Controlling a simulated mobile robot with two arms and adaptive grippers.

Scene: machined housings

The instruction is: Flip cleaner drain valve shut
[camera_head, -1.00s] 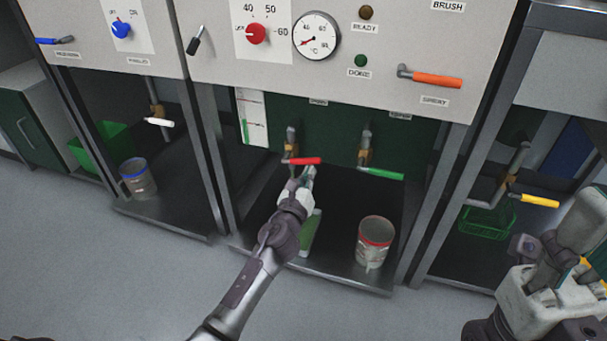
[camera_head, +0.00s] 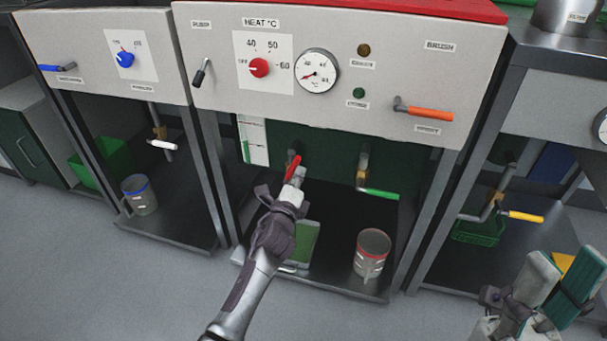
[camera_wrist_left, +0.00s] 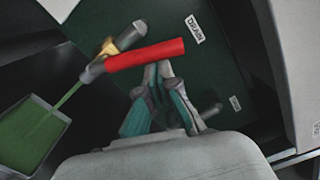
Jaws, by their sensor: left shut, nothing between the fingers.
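The drain valve's red handle (camera_head: 292,168) is under the middle machine and points steeply up in the head view. In the left wrist view the red handle (camera_wrist_left: 147,55) lies across the top of the fingers, beside a "DRAIN" label (camera_wrist_left: 195,29). My left gripper (camera_head: 297,178) is shut and empty; in the left wrist view its fingertips (camera_wrist_left: 158,70) are at the handle's near side, touching or almost touching. A thin green streak (camera_wrist_left: 68,96) runs from the valve's spout to a green-filled container (camera_wrist_left: 28,135).
A green-handled valve (camera_head: 380,193) is right of the red one. An orange lever (camera_head: 430,113) is on the panel above. The frame's steel posts bound the bay on both sides.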

